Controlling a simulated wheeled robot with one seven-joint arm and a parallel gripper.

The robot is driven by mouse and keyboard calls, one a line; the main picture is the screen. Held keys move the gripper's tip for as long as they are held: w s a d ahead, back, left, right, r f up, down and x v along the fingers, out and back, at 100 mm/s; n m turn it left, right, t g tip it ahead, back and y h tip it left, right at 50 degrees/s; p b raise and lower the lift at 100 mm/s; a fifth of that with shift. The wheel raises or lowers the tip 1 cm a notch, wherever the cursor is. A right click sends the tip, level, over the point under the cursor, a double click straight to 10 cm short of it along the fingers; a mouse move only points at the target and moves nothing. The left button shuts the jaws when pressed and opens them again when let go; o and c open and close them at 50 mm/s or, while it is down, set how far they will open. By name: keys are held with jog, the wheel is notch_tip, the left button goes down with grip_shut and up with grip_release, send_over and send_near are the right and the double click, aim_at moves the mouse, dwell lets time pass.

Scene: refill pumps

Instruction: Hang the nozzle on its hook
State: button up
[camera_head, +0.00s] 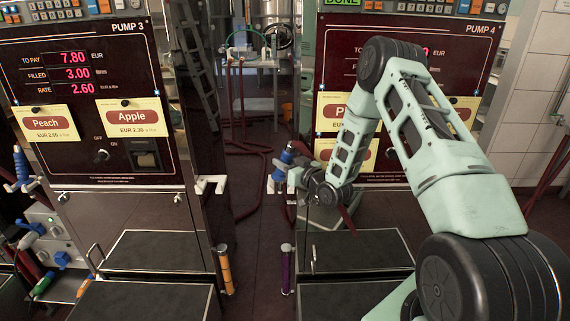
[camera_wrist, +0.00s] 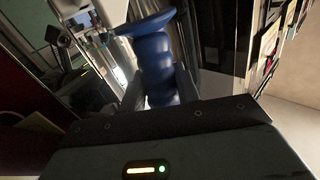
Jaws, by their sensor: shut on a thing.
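My gripper (camera_head: 293,174) is at the left edge of Pump 4, shut on a blue nozzle (camera_head: 286,157). The nozzle stands roughly upright, its blue grip above the jaws. In the wrist view the ribbed blue nozzle (camera_wrist: 160,68) fills the space between my two fingers, with a wider blue collar at its top. A pale hook (camera_head: 273,186) shows right beside the nozzle at Pump 4's left side. I cannot tell whether the nozzle rests on it or is only close to it. The nozzle's lower part is hidden by my gripper.
Pump 3 (camera_head: 85,215) stands to the left, with a white hook (camera_head: 211,184) on its right side. Another blue nozzle (camera_head: 21,165) is at the far left. Red hoses (camera_head: 252,207) run along the floor between the pumps. Black-topped steps (camera_head: 160,250) jut out in front.

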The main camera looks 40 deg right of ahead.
jog(key=shift+s, duration=0.2)
jog(key=shift+f+b, duration=0.15)
jog(key=shift+b, duration=0.15)
jog(key=shift+f+b, duration=0.85)
jog(key=shift+f, duration=0.15)
jog(key=o, duration=1.2)
jog(key=s, duration=0.5)
jog(key=s+d+b, duration=0.1)
jog(key=s, duration=0.5)
jog(key=s+b, duration=0.1)
jog(key=s, duration=0.5)
jog(key=shift+s+d, duration=0.2)
jog(key=shift+d, duration=0.1)
